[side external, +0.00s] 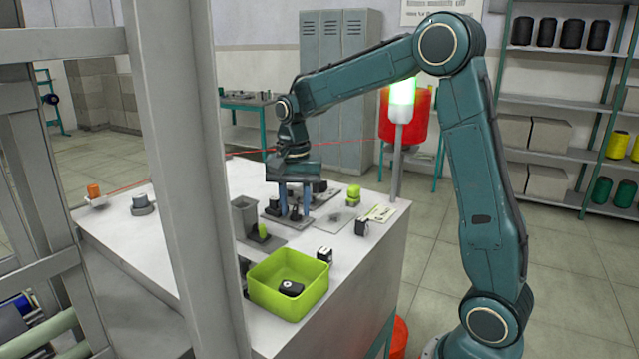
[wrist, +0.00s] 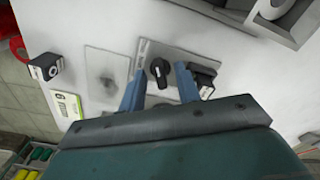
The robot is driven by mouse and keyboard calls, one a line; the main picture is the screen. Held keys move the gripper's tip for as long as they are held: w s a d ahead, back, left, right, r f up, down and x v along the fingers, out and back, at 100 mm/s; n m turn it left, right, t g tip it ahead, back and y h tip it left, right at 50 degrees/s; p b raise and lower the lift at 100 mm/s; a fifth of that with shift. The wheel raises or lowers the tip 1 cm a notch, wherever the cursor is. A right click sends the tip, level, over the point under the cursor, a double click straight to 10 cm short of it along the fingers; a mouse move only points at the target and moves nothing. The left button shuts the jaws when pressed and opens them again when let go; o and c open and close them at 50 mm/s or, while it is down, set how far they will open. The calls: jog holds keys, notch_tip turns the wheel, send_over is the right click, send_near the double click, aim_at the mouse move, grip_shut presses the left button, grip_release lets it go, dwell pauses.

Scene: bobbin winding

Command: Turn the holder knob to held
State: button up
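In the wrist view one finger is left of the knob and the other right, with gaps visible on both sides. The gripper is open and empty. In the side view the fingers and nearby parts partly hide the knob.
A dark block (wrist: 205,77) stands close beside the right finger. A pale plate (wrist: 104,72), a small black box (wrist: 45,67) and a card (wrist: 66,104) lie to the left. A lime green bin (side external: 262,294) holds a black item nearer the side camera.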

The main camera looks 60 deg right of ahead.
grip_shut()
jog(key=shift+n, duration=0.5)
jog(key=n, duration=1.1)
dwell(0.5)
grip_release()
